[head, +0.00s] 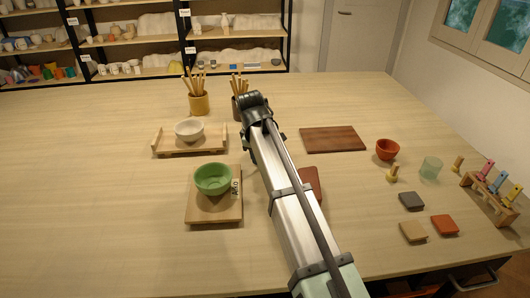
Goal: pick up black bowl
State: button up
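I see no bowl that is clearly black in the head view. A green bowl (213,179) with a shaded inside sits on a square wooden board (204,214) left of my arm. A white bowl (189,130) stands on a low wooden tray (165,149) behind it. An orange-red bowl (387,148) stands on the table at the right. My arm reaches from the bottom edge to the table's middle and ends in a dark joint. I can make out no gripper fingers; the arm hides part of the table.
Two holders with brushes or tools (199,103) stand at the back. A brown board (332,139), a pale green cup (431,167), several coloured tiles (445,225) and a wooden rack (488,200) are on the right. The table's left side (80,200) is clear.

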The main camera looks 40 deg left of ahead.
jog(key=shift+f, duration=0.25)
grip_shut()
dwell(0.3)
